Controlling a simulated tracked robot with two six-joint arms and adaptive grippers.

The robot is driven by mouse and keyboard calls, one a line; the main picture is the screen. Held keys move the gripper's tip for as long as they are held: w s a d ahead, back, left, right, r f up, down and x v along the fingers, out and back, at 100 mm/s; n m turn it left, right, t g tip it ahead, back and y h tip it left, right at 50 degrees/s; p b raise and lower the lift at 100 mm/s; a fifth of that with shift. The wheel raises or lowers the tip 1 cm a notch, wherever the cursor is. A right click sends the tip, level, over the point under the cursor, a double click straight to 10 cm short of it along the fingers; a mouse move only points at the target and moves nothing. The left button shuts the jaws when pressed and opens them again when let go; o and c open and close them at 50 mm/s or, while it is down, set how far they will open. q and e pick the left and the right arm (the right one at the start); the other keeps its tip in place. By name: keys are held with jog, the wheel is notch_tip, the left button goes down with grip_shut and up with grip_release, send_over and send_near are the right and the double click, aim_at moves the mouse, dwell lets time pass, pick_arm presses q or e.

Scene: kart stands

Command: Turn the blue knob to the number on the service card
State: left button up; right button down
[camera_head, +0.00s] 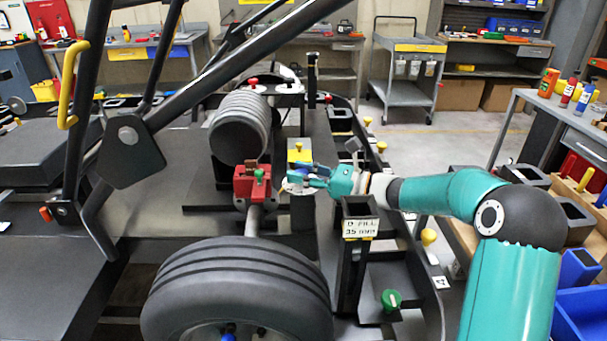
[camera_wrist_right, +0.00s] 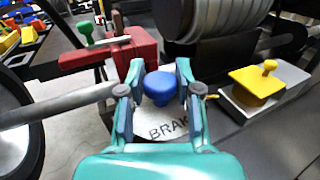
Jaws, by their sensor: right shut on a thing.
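The blue knob (camera_wrist_right: 160,88) shows in the wrist view, standing on a pale round plate (camera_wrist_right: 172,133) with partly hidden lettering that reads "BRAK". My right gripper (camera_wrist_right: 160,66) is shut on the knob, with one teal finger on each side of it. In the head view my right gripper (camera_head: 305,178) reaches in from the right, beside a red block, and largely hides the knob. The knob's pointer and any dial numbers cannot be made out. No card is clearly identifiable as the service card. My left gripper is out of view.
A red block (camera_head: 252,186) with a green knob stands just left of my right gripper. A yellow-topped box (camera_head: 300,157) is behind it. A dark post bears a label (camera_head: 361,228) reading "D FILL 35 mm". A large tyre (camera_head: 240,285) fills the front.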

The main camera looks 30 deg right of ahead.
jog(key=n+y+b, duration=0.1)
jog(key=g+b, duration=0.1)
jog(key=shift+f+n+g+y+b, duration=0.2)
jog(key=shift+n+g+y+b, duration=0.1)
jog(key=shift+n+y, duration=0.1)
jog(key=shift+r+n+g+y, duration=0.1)
jog(key=shift+n+g+y, duration=0.6)
jog(key=shift+g+y, duration=0.2)
jog(key=n+g+y, duration=0.1)
jog(key=n+g, duration=0.1)
jog(key=g, duration=0.1)
jog(key=shift+r+y+p, duration=0.15)
jog(key=shift+y+p, duration=0.25)
jog(key=n+g+y+p, duration=0.1)
jog(key=g+p, duration=0.1)
jog(key=shift+n+g, duration=0.3)
jog(key=shift+n, duration=0.1)
jog(key=shift+n+g+p, duration=0.3)
jog(key=shift+p, duration=0.15)
jog(key=shift+y, duration=0.3)
jog(key=c, duration=0.8)
grip_release()
